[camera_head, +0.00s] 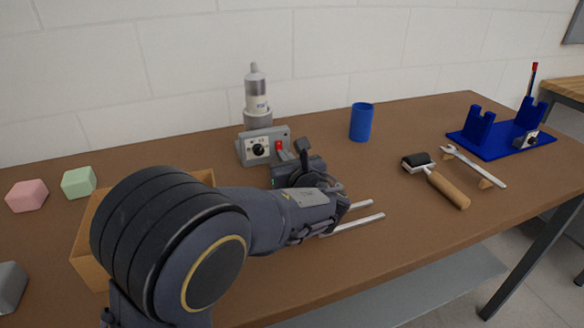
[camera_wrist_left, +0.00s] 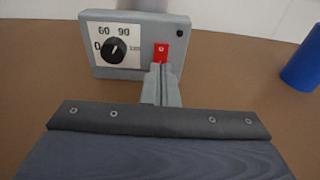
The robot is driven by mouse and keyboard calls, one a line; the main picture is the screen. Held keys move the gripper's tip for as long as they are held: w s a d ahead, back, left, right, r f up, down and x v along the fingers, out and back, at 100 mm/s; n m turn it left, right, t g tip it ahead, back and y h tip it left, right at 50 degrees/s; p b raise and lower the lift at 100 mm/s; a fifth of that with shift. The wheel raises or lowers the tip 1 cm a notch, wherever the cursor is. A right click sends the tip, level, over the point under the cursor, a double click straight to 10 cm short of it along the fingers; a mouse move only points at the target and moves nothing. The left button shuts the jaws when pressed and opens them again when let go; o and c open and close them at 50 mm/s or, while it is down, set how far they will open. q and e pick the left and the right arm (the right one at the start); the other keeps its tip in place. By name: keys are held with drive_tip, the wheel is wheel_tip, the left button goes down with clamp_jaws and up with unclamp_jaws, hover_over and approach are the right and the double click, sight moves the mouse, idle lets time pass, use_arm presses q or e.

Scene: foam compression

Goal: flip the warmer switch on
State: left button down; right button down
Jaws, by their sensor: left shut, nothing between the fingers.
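The warmer is a grey box (camera_head: 245,153) with a white dial plate and black knob. It also shows in the wrist view (camera_wrist_left: 140,70). Its red switch (camera_head: 278,146) sits right of the dial, and in the wrist view the switch (camera_wrist_left: 161,51) is directly above my fingertips. My left gripper (camera_head: 283,156) is shut and empty, its tips just in front of the switch's lower end. In the wrist view the gripper (camera_wrist_left: 161,68) overlaps the bottom of the switch; I cannot tell whether it touches. My right gripper is not in view.
A blue cup (camera_head: 361,122) stands right of the warmer. Two pale metal bars (camera_head: 358,224) lie beyond my arm. A roller (camera_head: 447,188), a wrench (camera_head: 473,167) and a blue stand (camera_head: 490,150) are at right. Pink (camera_head: 26,196) and green (camera_head: 78,182) blocks and a box (camera_head: 88,262) are at left.

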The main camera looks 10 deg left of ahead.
use_arm(q)
drive_tip(key=shift+w+a, duration=0.2)
drive_tip(key=shift+w, duration=0.1)
drive_tip(key=shift+w+a, duration=0.1)
idle(0.3)
drive_tip(key=shift+p+v, duration=0.45)
drive_tip(key=shift+v, duration=3.5)
drive_tip(key=shift+f, duration=0.1)
